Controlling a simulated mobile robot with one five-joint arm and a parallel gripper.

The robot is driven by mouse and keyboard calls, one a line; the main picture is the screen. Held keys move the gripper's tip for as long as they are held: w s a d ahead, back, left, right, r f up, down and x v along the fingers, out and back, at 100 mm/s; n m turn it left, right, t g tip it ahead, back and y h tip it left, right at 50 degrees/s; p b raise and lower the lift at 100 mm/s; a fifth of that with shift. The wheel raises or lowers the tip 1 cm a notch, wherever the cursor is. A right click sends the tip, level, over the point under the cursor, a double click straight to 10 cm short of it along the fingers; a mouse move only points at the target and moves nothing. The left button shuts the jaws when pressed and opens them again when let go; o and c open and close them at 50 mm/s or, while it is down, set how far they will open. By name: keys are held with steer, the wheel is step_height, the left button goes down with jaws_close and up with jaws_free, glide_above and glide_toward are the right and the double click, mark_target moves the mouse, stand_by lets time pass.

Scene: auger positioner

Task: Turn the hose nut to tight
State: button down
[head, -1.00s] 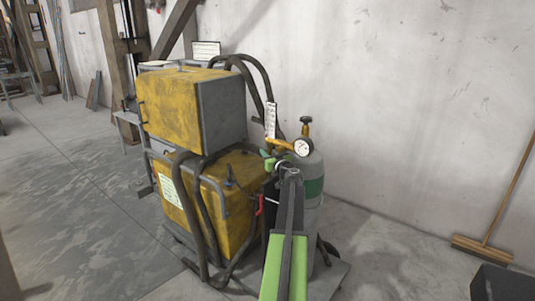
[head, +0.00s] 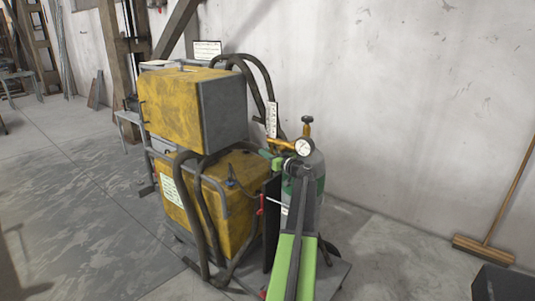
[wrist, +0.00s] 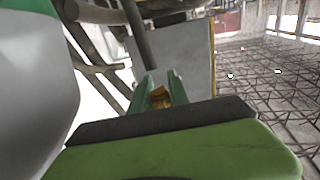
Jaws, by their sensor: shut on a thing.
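A small brass nut (wrist: 158,97) shows in the wrist view between the two green fingers of my gripper (wrist: 160,90). My gripper is shut on it. In the head view my gripper (head: 277,163) is at the gas cylinder's top, just left of the round pressure gauge (head: 304,147). The nut is hidden there behind my gripper and arm. The grey cylinder (head: 318,213) with a green band stands upright, partly covered by my arm. A brass valve knob (head: 307,124) rises above the gauge. A white marked plate (head: 272,118) stands left of the gauge.
A yellow welding machine (head: 180,105) on a cart stands left of the cylinder, with dark hoses (head: 262,80) looping over it. The wall (head: 400,100) is close behind. A broom (head: 484,248) leans at right. The floor at left is mostly clear.

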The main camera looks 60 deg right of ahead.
steer(key=c, duration=1.3)
jaws_free()
steer(key=shift+o, duration=0.2)
steer(key=shift+s, duration=0.1)
steer(key=v, duration=1.7)
steer(key=shift+s, duration=0.15)
steer(key=shift+a, duration=0.1)
